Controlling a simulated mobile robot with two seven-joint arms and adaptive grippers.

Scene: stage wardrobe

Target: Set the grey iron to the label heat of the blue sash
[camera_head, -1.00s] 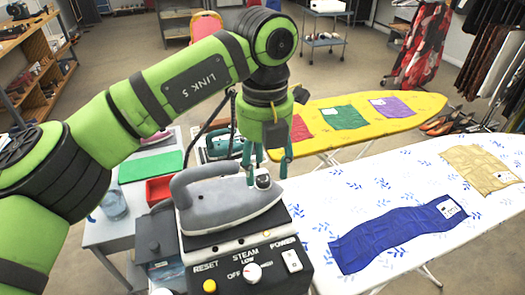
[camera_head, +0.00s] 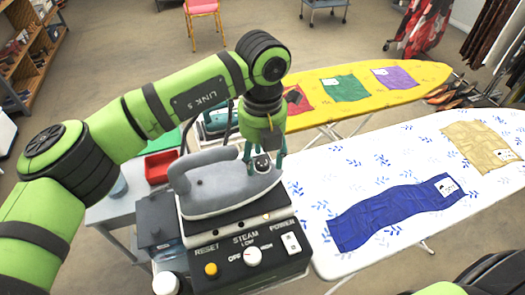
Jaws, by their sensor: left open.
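The grey iron (camera_head: 215,190) rests on a dark control box (camera_head: 270,258) with its tip to the right. A small dark round dial (camera_head: 262,163) with a pale mark sits on top of the iron near its front. My left gripper (camera_head: 264,157) points down over this dial. Its teal fingers are open, one on each side of the dial; I cannot tell whether they touch it. The blue sash (camera_head: 385,218) lies on the white patterned ironing board (camera_head: 315,190). Its white label (camera_head: 447,187) is at the right end, with marks too small to read.
The box has a yellow reset button (camera_head: 211,270), a steam knob (camera_head: 253,256) and a power switch (camera_head: 291,243). A tan cloth (camera_head: 480,146) lies farther along the white board. A yellow board (camera_head: 425,77) stands behind. A red bin (camera_head: 160,166) is left of the iron.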

